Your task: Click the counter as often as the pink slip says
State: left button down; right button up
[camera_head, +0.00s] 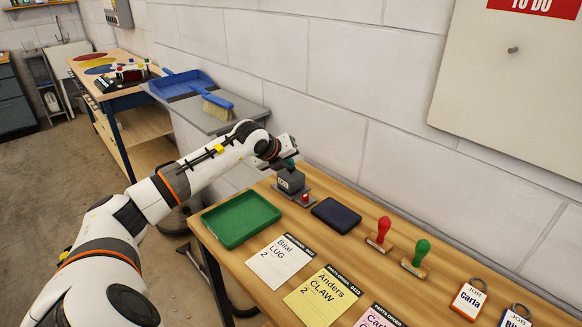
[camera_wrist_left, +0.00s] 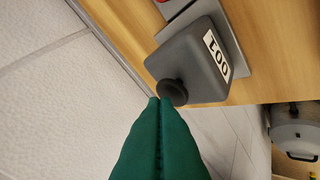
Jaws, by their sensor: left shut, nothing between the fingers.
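The grey counter (camera_head: 291,181) stands on a grey base at the back of the wooden bench. In the left wrist view the counter (camera_wrist_left: 200,62) has a dark round knob (camera_wrist_left: 172,92) and a label that appears to read 001, seen upside down. My left gripper (camera_head: 291,161) is shut and empty above the counter; its green fingertips (camera_wrist_left: 160,100) are right at the knob, and I cannot tell whether they touch it. The pink slip (camera_head: 380,318) lies at the bottom edge of the head view, mostly cut off; its number is out of view. My right gripper is not in view.
A small red part (camera_head: 305,197) sits on the counter's base. Nearby are a green tray (camera_head: 240,219), a dark pad (camera_head: 336,215), a red stamp (camera_head: 380,233) and a green stamp (camera_head: 416,257). White (camera_head: 279,261) and yellow (camera_head: 322,297) slips lie in front. The wall is close behind.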

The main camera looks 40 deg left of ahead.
aim_at(288, 170)
pick_arm(q)
jog(key=shift+r, duration=0.7)
jog(key=shift+r+p, duration=0.1)
jog(key=shift+p, duration=0.2)
notch_tip(288, 170, up, 6)
jog(key=p, duration=0.2)
jog(key=shift+p, duration=0.4)
dwell(1.8)
